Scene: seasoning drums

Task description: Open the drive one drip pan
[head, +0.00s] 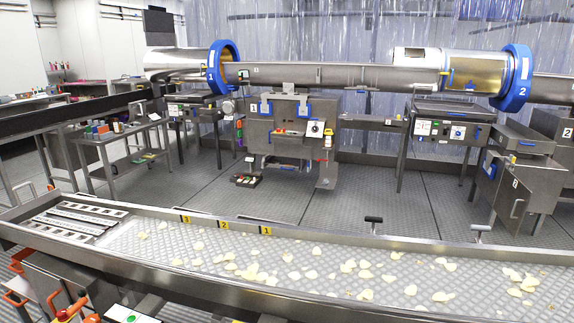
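The drum marked 1 (180,62), with its blue ring (222,66), is at the back left. Neither of my grippers shows in the head view.
A long conveyor (330,272) with scattered chips crosses the foreground. Behind it are a side table (125,135), a central cabinet (290,135), a floor tray (246,180) and the drum marked 2 (475,72). Open floor (370,200) lies between.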

